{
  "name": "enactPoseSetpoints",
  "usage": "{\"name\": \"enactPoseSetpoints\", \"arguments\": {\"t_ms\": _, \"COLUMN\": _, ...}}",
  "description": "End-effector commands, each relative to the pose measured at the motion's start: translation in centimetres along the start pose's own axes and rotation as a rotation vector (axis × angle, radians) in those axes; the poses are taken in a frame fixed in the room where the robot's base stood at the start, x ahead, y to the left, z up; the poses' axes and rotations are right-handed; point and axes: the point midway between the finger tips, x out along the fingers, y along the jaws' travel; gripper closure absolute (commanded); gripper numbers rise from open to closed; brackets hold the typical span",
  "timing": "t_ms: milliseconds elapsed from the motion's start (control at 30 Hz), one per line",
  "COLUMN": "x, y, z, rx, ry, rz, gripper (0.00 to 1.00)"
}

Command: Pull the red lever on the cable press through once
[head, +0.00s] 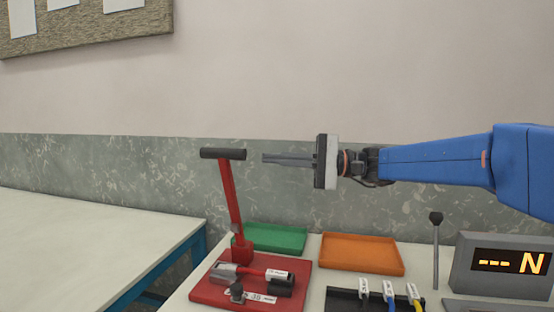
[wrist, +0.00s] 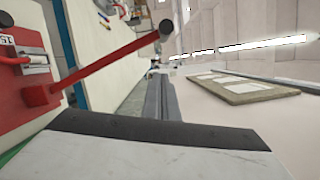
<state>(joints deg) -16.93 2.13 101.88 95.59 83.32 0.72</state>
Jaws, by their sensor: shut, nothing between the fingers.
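The cable press is a red base plate (head: 212,292) on the table, with a red lever (head: 229,200) standing up from it, tilted slightly left. The lever ends in a black crossbar handle (head: 223,154). A red cable with a grey lug (head: 226,272) lies on the press. My gripper (head: 264,159) is shut and empty, its fingers pointing left, just right of the handle at about its height. A small gap shows between them in the head view.
A green tray (head: 275,238) and an orange tray (head: 362,254) lie behind and right of the press. A black holder with several cables (head: 352,299), a grey upright stick (head: 436,250) and a display box (head: 508,265) stand to the right. Another table (head: 90,245) is at left.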

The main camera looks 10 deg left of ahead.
Motion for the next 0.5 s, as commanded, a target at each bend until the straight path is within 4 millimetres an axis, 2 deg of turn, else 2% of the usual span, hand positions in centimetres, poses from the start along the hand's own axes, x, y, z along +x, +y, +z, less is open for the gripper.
{"name": "enactPoseSetpoints", "arguments": {"t_ms": 400, "x": 7.3, "y": 0.1, "z": 0.1, "rx": 0.000, "ry": -0.003, "rz": 0.001, "gripper": 1.00}}
{"name": "enactPoseSetpoints", "arguments": {"t_ms": 500, "x": 7.4, "y": -0.1, "z": 1.7, "rx": -0.002, "ry": -0.001, "rz": 0.000, "gripper": 1.00}}
